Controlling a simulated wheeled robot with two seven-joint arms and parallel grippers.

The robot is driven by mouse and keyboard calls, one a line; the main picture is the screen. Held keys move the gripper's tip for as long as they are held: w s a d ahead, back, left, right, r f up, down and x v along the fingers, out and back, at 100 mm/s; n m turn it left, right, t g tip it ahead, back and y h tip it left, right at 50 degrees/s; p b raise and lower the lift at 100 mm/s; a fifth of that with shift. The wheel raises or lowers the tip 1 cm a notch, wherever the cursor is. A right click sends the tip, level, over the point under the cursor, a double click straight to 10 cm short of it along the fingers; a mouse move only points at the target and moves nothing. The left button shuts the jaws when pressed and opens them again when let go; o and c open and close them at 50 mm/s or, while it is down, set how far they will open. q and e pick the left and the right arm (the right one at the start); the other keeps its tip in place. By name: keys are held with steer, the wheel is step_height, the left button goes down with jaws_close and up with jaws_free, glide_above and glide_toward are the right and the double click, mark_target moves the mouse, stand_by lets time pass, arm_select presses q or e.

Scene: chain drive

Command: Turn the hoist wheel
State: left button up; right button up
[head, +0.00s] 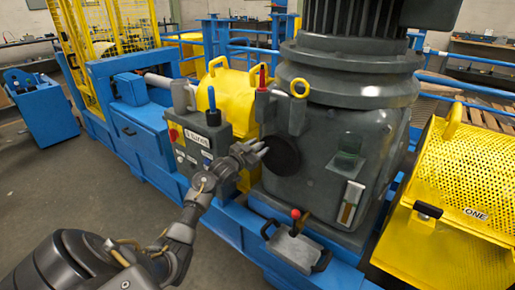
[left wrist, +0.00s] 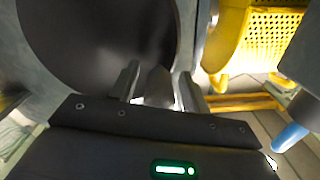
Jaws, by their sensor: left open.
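The hoist wheel seems to be the dark round disc (head: 282,157) on the front of the big grey machine. In the left wrist view the dark disc (left wrist: 95,40) fills the upper left, close ahead. My left gripper (head: 262,149) is at the disc's upper left edge, its fingers pointing at it. The left gripper (left wrist: 160,74) is open, with a finger on each side of a short grey peg-like piece (left wrist: 158,88). I cannot tell whether this piece belongs to the wheel or whether the fingers touch it. My right gripper is not in view.
A control box (head: 200,146) with a blue-topped lever stands left of the disc. A red-knobbed lever (head: 295,214) sits on a plate below. Yellow guards stand behind (head: 228,90) and at right (head: 455,215). Open floor (head: 70,185) lies left of the blue frame.

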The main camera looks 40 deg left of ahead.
arm_select(q)
jaws_close()
steer(key=shift+r, duration=0.2)
steer(key=d+r+m+p, duration=0.1)
steer(key=m, duration=0.3)
steer(key=shift+w+d+r+p, duration=0.1)
steer(key=shift+d+r+p, duration=0.25)
steer(key=shift+r+p, duration=0.05)
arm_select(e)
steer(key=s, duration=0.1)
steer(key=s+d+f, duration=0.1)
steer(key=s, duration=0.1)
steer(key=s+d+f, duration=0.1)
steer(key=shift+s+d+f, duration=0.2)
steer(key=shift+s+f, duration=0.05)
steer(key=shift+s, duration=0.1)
arm_select(q)
jaws_free()
